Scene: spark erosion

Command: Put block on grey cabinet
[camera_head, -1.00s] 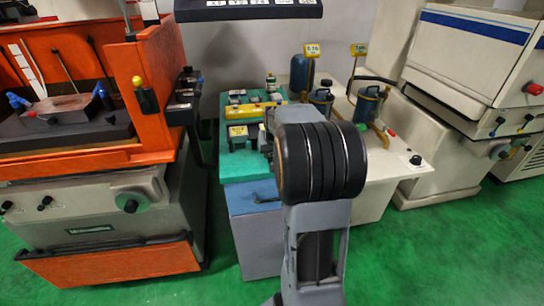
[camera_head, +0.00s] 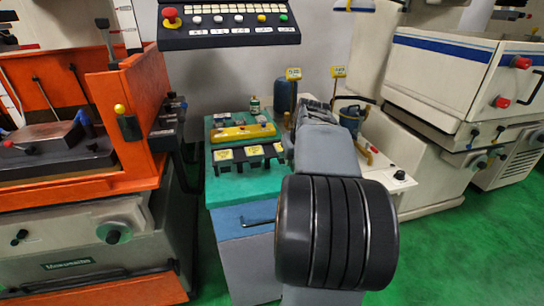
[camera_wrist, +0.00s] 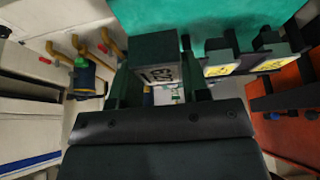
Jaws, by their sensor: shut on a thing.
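My gripper (camera_wrist: 155,88) is shut on a dark grey-green block (camera_wrist: 158,62) with a pale face marked with dark digits, in the wrist view. In the head view my arm hides the gripper's jaws and the held block. The green top (camera_head: 225,185) of a blue-grey cabinet (camera_head: 250,262) is left of my arm; it also fills the top of the wrist view (camera_wrist: 220,22). Beside it on the right stands a light grey cabinet (camera_head: 398,187) with pots and pipes on it. I cannot tell whether the block touches a surface.
Several dark blocks with yellow labels (camera_head: 252,153) stand on the green top, with a yellow bar (camera_head: 240,132) behind. A blue pot (camera_head: 350,118) stands right of my arm. An orange machine (camera_head: 130,90) is at left, white machines (camera_head: 450,75) at right. A control panel (camera_head: 230,25) hangs above.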

